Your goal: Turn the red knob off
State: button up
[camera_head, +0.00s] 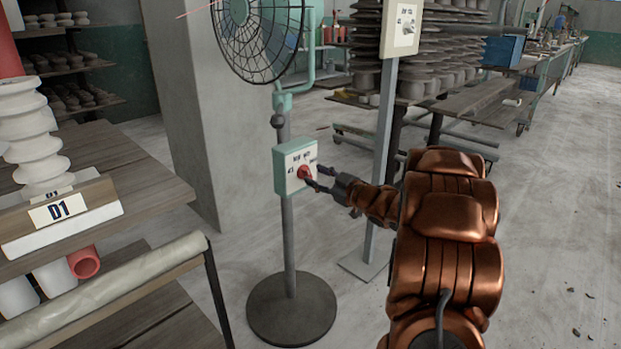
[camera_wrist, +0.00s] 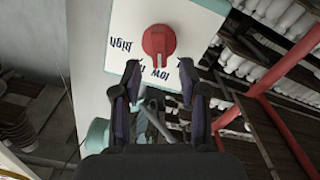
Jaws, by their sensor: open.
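The red knob (camera_head: 305,172) sits on the front of a pale switch box (camera_head: 286,164) on the fan's pole. In the wrist view the round knob (camera_wrist: 159,42) has a grip bar pointing down the picture, towards the word "low". The word "high" is to its left, upside down. My gripper (camera_head: 316,178) is open and empty, its fingers facing the box close to the knob. In the wrist view my gripper (camera_wrist: 160,72) has its fingertips just below the knob, one on each side. I cannot tell whether a fingertip touches the knob.
The fan (camera_head: 262,35) stands on a round dark base (camera_head: 291,308). A second post with a pale box (camera_head: 402,28) stands behind my gripper. A wooden shelf with a D1 label (camera_head: 58,209) is at the left. The floor at right is mostly free.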

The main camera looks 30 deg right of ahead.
aim_at(306, 173)
jog(key=shift+b+x, duration=0.3)
jog(key=shift+x, duration=1.2)
jog(key=shift+c, duration=0.2)
grip_shut()
